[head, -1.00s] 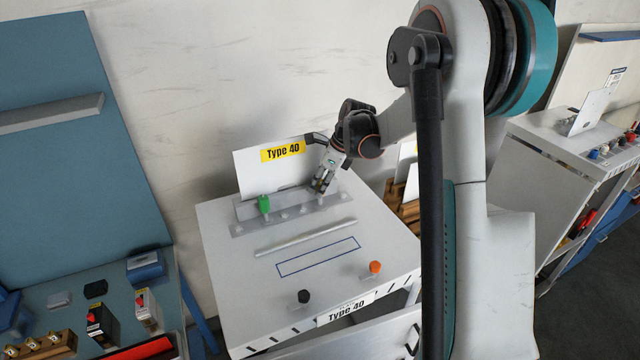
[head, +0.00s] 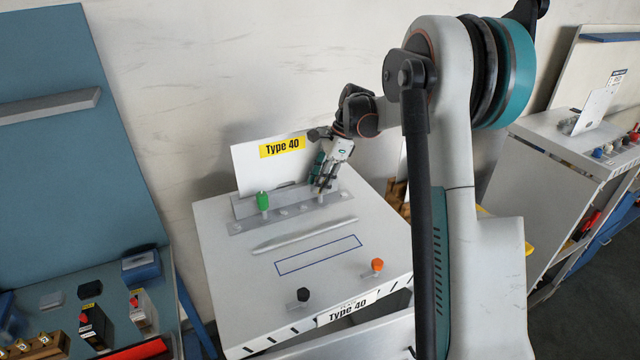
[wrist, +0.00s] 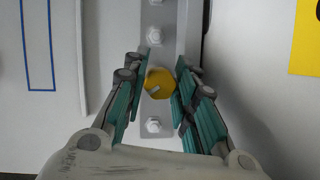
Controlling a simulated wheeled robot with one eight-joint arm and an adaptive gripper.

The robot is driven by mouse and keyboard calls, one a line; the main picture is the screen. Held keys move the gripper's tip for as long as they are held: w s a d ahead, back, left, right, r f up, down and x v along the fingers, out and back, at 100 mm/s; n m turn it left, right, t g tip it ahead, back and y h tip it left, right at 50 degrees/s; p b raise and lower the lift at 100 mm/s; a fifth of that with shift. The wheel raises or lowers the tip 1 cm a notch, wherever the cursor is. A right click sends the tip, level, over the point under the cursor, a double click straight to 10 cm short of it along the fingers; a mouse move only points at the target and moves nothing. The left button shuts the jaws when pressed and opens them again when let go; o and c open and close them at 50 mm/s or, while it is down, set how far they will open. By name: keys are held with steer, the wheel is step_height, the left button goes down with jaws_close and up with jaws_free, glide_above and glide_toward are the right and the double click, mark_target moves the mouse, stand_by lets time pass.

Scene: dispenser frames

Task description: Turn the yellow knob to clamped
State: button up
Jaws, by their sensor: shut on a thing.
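The yellow knob (wrist: 158,83) sits on the grey metal rail in the wrist view, with a pale mark on its face. My gripper (wrist: 159,88) has its two teal-padded fingers on either side of the knob, shut on it. In the head view my gripper (head: 322,186) points down at the right part of the rail (head: 284,214) on the white Type 40 table. The knob is hidden behind the fingers there. I cannot tell from these views which setting the knob is at.
A green knob (head: 263,201) stands at the rail's left end. A black knob (head: 303,294) and an orange knob (head: 377,265) are at the table's front. White bolts (wrist: 154,35) line the rail beside the yellow knob. A white Type 40 panel (head: 256,178) stands behind the rail.

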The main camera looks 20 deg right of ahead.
steer(key=shift+n, duration=0.6)
steer(key=o, duration=0.8)
